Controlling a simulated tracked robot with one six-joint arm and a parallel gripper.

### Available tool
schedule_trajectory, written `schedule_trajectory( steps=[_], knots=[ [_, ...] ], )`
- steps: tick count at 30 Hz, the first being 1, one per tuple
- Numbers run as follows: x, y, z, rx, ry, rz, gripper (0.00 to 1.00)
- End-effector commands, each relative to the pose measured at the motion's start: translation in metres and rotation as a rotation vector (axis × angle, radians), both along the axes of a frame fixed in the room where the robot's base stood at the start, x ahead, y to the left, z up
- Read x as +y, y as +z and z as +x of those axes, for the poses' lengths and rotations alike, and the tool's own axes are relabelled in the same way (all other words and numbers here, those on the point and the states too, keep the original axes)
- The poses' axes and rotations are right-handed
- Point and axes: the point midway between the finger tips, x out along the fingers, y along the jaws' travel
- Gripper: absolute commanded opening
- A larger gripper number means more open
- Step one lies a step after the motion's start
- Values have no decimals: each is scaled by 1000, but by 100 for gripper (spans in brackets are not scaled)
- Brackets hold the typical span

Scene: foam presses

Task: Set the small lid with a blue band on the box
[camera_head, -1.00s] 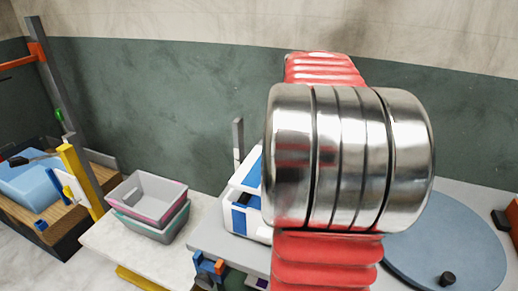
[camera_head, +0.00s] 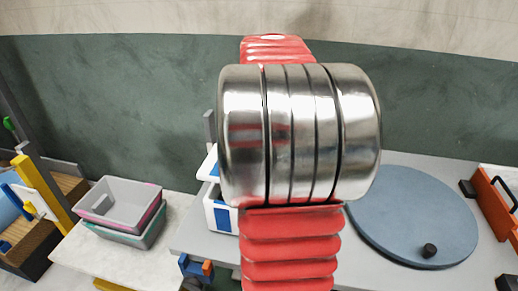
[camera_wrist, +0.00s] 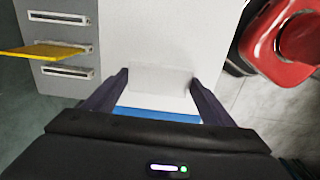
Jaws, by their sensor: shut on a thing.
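In the wrist view, my gripper (camera_wrist: 160,78) has its two dark fingers on either side of a pale block that seems to be part of the small lid. The lid's white body (camera_wrist: 156,101) and blue band (camera_wrist: 158,115) show between the fingers, close to the palm. The rest of the lid is hidden. In the head view, my arm hides the gripper. A white box-like thing with blue patches (camera_head: 221,218) stands on the grey bench, partly behind my arm. I cannot tell whether it is the box.
A round blue-grey disc (camera_head: 415,220) with a black knob lies on the bench (camera_head: 365,275). Nested bins (camera_head: 122,208) stand at the left. In the wrist view, a yellow plate (camera_wrist: 45,51) sticks out from a slotted grey panel (camera_wrist: 63,16).

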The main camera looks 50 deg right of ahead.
Motion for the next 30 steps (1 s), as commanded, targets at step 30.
schedule_trajectory(
  steps=[30],
  knots=[
    [0,-57,-2,2,-4,1,56]
  ],
)
